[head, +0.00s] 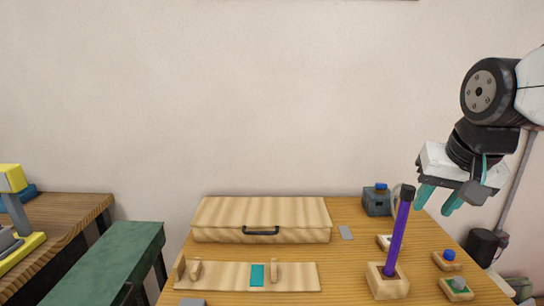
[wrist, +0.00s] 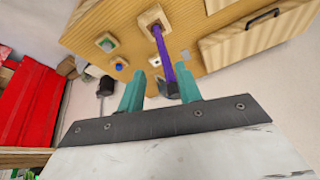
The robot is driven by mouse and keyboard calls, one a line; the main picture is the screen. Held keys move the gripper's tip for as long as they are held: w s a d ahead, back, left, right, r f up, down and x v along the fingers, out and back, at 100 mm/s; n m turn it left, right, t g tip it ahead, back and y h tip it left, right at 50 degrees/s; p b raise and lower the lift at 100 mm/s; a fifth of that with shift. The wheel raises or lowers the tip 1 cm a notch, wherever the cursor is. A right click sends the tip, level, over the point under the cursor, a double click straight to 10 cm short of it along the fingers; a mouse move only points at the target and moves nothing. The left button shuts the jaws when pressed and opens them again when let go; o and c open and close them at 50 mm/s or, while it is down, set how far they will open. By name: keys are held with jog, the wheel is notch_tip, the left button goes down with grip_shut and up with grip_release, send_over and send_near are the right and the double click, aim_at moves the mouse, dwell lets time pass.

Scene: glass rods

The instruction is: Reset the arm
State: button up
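My gripper (head: 438,200) is raised above the right side of the table. Its two teal fingers are apart with nothing held between them, as the wrist view also shows (wrist: 160,88). A purple rod (head: 397,238) with a black top stands slightly tilted in a square wooden holder (head: 388,286). The rod's top is just left of my fingers in the head view. In the wrist view the rod (wrist: 163,48) lines up with the gap between the fingers, beyond them.
The wooden table (head: 345,272) bears a lidded wooden box (head: 262,213), a wooden rack with a teal patch (head: 220,275), a grey-blue device (head: 376,202) and small button blocks (head: 458,285). A green bench (head: 110,262) stands left. The space above the table's left side is clear.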

jog(key=s+f+n+g, duration=0.1)
jog(key=s+f, duration=0.3)
jog(key=s, duration=0.3)
jog(key=s+a+f+n+g, duration=0.1)
jog(key=s+f, duration=0.3)
jog(key=s, duration=0.4)
jog(key=shift+a+n+g, duration=0.15)
jog(key=shift+n+g, duration=0.55)
